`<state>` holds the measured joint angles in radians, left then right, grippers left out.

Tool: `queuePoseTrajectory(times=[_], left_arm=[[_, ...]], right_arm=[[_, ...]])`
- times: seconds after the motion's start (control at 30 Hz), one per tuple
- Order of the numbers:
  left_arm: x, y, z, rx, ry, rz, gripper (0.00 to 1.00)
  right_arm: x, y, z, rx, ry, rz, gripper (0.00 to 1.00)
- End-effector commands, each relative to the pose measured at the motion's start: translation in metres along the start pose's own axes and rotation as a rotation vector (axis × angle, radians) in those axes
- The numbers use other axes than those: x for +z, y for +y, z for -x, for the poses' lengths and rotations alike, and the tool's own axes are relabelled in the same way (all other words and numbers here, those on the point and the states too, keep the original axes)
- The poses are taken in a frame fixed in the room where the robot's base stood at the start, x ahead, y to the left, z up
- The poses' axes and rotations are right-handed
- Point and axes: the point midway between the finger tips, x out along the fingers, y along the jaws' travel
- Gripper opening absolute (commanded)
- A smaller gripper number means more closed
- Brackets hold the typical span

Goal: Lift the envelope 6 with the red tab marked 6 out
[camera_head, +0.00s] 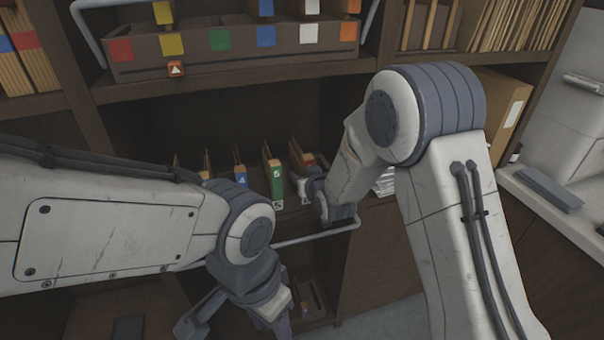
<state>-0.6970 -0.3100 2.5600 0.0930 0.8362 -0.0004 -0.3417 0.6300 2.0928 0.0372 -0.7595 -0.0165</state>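The envelope with the red tab (309,160) stands upright in the shelf compartment, at the right end of a row of tan envelopes. Its lower part is hidden behind my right gripper, and I cannot read its number. My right gripper (304,184) is right in front of this envelope, close below the red tab. I cannot tell whether it touches the envelope or whether its fingers are shut. My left gripper (238,316) is low in the picture, below the row and away from the envelopes. Its fingers are partly cut off by the lower edge.
An envelope with a green tab (276,180) stands just left of the red one, and a blue-tab envelope (241,175) further left. A metal rail (318,233) runs in front below. A bin with coloured squares (195,48) fills the shelf above.

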Motion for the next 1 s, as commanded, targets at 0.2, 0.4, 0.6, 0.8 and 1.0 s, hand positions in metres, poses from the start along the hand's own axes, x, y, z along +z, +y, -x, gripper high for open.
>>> queuePoseTrajectory(times=[0.2, 0.4, 0.6, 0.8, 1.0], left_arm=[[0.0000, 0.0000, 0.0000, 0.000, 0.000, 0.000, 0.50], [0.0000, 0.0000, 0.0000, 0.000, 0.000, 0.000, 0.50], [0.0000, 0.0000, 0.0000, 0.000, 0.000, 0.000, 0.50], [0.0000, 0.0000, 0.0000, 0.000, 0.000, 0.000, 0.50], [0.0000, 0.0000, 0.0000, 0.000, 0.000, 0.000, 0.50]], right_arm=[[-0.0001, -0.0001, 0.0003, 0.000, 0.000, 0.000, 0.00], [-0.0002, -0.0001, 0.0004, 0.000, 0.000, 0.000, 0.00], [-0.0004, -0.0001, 0.0004, 0.000, 0.000, 0.000, 0.00], [-0.0005, -0.0001, 0.0004, 0.000, 0.001, 0.000, 0.00], [-0.0005, -0.0002, 0.0004, 0.000, 0.001, 0.000, 0.00]])
